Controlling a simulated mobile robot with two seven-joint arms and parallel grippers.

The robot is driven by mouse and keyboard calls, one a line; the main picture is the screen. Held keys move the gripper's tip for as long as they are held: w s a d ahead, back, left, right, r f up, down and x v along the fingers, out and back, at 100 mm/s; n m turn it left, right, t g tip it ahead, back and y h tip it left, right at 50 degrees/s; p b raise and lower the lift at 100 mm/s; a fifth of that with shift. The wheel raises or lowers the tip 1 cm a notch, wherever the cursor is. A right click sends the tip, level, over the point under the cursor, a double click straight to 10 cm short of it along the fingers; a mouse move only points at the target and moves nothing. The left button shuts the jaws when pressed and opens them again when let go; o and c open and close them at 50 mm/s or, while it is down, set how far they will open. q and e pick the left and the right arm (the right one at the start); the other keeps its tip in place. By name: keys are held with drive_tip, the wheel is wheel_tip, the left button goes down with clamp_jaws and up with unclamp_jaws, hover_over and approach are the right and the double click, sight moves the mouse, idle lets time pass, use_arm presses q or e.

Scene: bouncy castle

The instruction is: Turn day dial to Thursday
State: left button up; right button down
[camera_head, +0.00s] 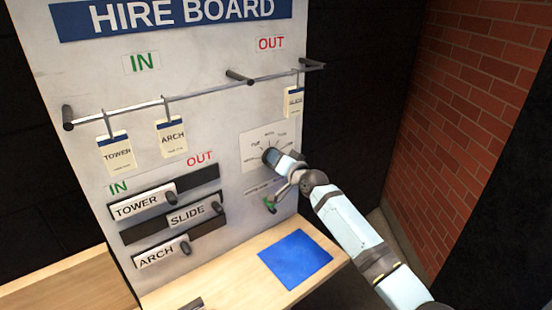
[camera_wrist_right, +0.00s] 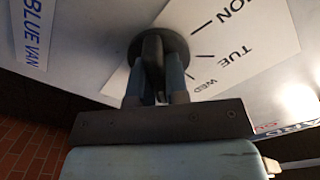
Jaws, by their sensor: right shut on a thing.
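The day dial (camera_wrist_right: 137,47) is a round black knob with a raised grip bar, set on a white card (camera_head: 262,138) on the hire board. My right gripper (camera_head: 274,160) is at the dial, its two fingers (camera_wrist_right: 160,80) shut on the grip bar from both sides. In the right wrist view, the printed marks MON, TUE and WED (camera_wrist_right: 214,88) show to the right of the dial. My gripper hides the card's lower part, and I cannot see a Thursday mark or tell which day the dial points to. My left gripper is not in view.
Below the dial is a green-tipped lever (camera_head: 270,205), close to my right wrist. A rail (camera_head: 200,92) with hanging tags crosses the board (camera_head: 215,128). TOWER, SLIDE and ARCH sliders (camera_head: 196,214) sit lower left. A blue mat (camera_head: 295,258) lies on the wooden shelf. A brick wall (camera_head: 465,115) stands right.

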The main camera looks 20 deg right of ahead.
drive_tip(key=c, duration=1.1)
unclamp_jaws()
drive_tip(key=shift+s, duration=0.15)
drive_tip(key=b+v, duration=0.2)
drive_tip(key=v, duration=1.1)
drive_tip(key=shift+s+d, duration=0.1)
drive_tip(key=shift+s, duration=0.2)
